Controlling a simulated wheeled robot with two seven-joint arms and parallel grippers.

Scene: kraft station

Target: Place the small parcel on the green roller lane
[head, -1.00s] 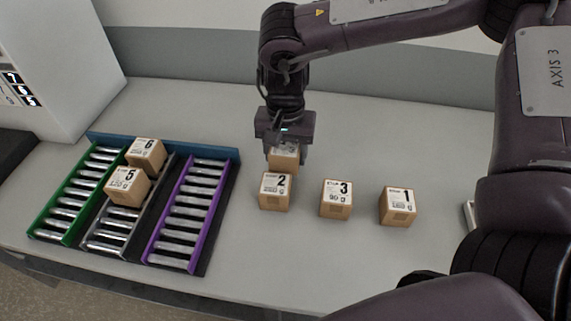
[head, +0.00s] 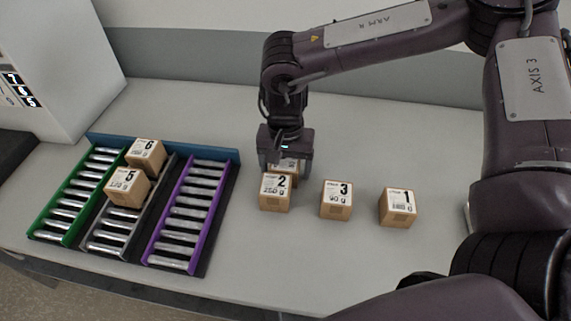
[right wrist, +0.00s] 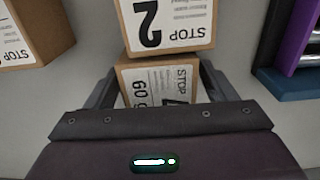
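A small cardboard parcel (head: 287,164) with a white label stands behind parcel 2, mostly hidden by my right gripper. In the right wrist view this parcel (right wrist: 157,80) shows a partly covered label reading 60 g. My right gripper (head: 285,166) points down over it, with one finger on each side; the fingers look open, with a slight gap at the right. The green roller lane (head: 72,207) is the leftmost of three lanes, and its rollers are bare. My left gripper is not in view.
Parcel 2 (head: 275,193) stands right in front of the small parcel. Parcel 3 (head: 336,201) and parcel 1 (head: 398,208) stand to the right. Parcels 5 (head: 127,189) and 6 (head: 147,155) sit on the middle lane. The purple lane (head: 190,215) is empty.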

